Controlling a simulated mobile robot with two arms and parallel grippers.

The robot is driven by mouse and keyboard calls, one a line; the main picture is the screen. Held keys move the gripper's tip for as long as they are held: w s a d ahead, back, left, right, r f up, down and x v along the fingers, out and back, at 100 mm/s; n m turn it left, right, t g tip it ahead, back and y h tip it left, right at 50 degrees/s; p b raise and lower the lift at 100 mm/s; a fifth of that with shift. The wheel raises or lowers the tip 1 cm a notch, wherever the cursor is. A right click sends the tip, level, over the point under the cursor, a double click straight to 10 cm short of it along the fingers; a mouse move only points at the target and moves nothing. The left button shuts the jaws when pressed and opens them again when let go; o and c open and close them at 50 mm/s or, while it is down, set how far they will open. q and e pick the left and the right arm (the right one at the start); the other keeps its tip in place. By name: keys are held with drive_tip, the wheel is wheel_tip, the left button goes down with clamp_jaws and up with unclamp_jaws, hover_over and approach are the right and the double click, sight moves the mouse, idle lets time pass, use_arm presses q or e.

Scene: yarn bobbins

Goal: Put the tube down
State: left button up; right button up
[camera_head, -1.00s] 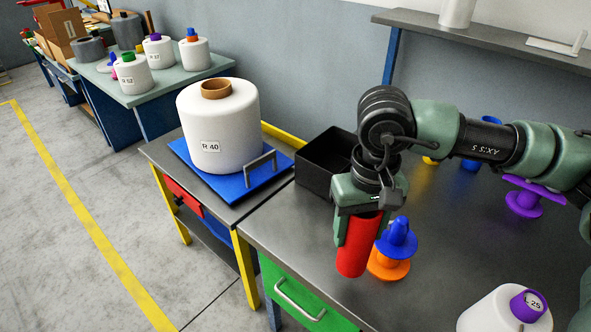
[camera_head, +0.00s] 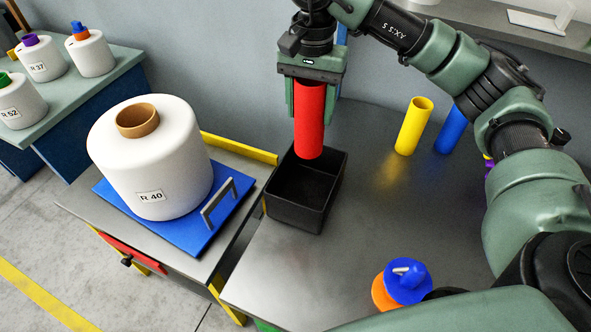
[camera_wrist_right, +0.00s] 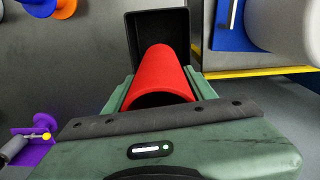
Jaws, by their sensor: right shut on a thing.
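The red tube (camera_head: 309,118) is upright in my right gripper (camera_head: 314,100), which is shut on it. Its lower end is above the black open box (camera_head: 300,215), over the box's back part. In the right wrist view the red tube (camera_wrist_right: 159,75) points toward the black box (camera_wrist_right: 188,22). The box looks empty where its inside shows. My left gripper is not in view.
A blue tray (camera_head: 205,235) with a large white bobbin (camera_head: 150,170) stands left of the box. A yellow tube (camera_head: 413,126) and a blue tube (camera_head: 451,132) stand at the back right. Blue and orange spools (camera_head: 405,283) stand at the front. The table's middle is clear.

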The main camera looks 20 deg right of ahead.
use_arm(q)
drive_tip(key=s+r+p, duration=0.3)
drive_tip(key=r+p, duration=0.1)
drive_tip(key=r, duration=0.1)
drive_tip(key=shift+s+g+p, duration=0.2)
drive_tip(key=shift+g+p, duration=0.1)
drive_tip(key=shift+p, duration=0.05)
use_arm(e)
wheel_tip(320, 180, down, 19)
drive_tip(key=shift+w+d+r+m, duration=0.2)
drive_tip(key=shift+w+d+m, duration=0.05)
drive_tip(key=shift+m, duration=0.15)
drive_tip(key=shift+f, duration=0.2)
drive_tip(key=o, duration=1.4)
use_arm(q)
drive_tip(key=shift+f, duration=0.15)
